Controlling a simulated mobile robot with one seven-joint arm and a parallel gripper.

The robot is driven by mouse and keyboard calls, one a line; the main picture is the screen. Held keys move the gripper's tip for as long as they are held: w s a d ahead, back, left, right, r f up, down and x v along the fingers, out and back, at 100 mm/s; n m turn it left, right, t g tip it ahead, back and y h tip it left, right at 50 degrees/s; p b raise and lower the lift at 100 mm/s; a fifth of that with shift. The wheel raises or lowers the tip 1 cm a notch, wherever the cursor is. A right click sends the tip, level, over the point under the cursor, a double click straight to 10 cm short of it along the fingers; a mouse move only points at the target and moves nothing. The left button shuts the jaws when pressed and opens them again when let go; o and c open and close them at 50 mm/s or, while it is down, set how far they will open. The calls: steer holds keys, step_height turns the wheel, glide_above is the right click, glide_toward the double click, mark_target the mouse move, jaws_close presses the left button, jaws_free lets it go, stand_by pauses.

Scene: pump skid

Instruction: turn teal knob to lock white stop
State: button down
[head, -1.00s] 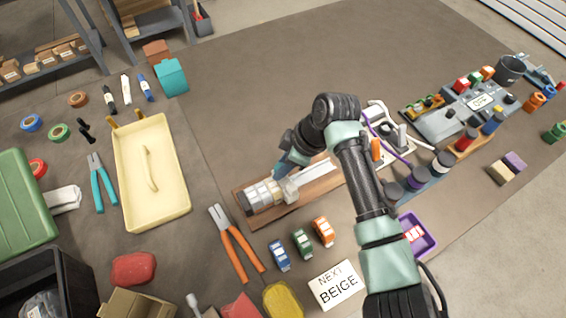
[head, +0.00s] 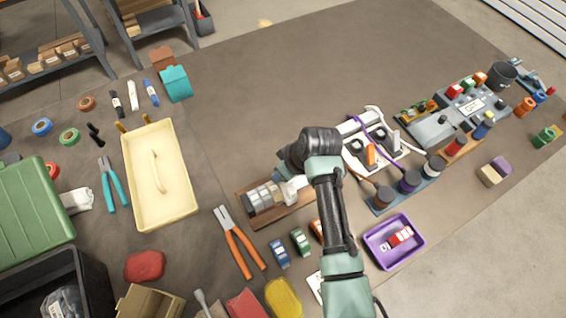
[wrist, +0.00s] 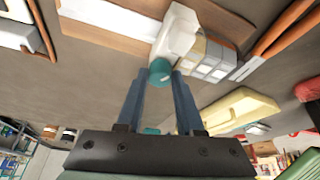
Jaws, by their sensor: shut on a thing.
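The teal knob (wrist: 160,72) shows in the wrist view between my fingertips, on the underside of the picture's white stop (wrist: 177,32). My gripper (wrist: 161,78) is shut on the knob, one blue finger on each side. The white stop sits at the end of a grey and white segmented part (wrist: 212,58). In the head view the stop (head: 293,187) shows only partly beside my arm, and the segmented part (head: 264,198) lies on a wooden board (head: 282,222).
Orange-handled pliers (head: 240,243) and small blue (head: 279,253) and green (head: 300,242) blocks lie in front of the board. A cream tray (head: 185,208) stands to the left. A purple tray (head: 417,254) and a white cable fixture (head: 400,137) are to the right. The bench behind is clear.

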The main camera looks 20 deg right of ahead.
steer(key=m+p, duration=0.1)
steer(key=m, duration=0.1)
steer(key=m+h+p, duration=0.1)
steer(key=m, duration=0.1)
steer(key=m+h+p, duration=0.1)
steer(key=m, duration=0.1)
steer(key=shift+a+r+t+p, duration=0.15)
steer(key=shift+a+t+p, duration=0.15)
steer(key=shift+p, duration=0.1)
steer(key=m+h, duration=0.1)
steer(key=m, duration=0.2)
steer(key=m+h, duration=0.1)
steer(key=m, duration=0.2)
steer(key=shift+g+h+p, duration=0.3)
steer(key=shift+g, duration=0.1)
steer(key=c, duration=0.5)
jaws_free()
steer(key=v, duration=1.2)
steer(key=shift+r, duration=0.4)
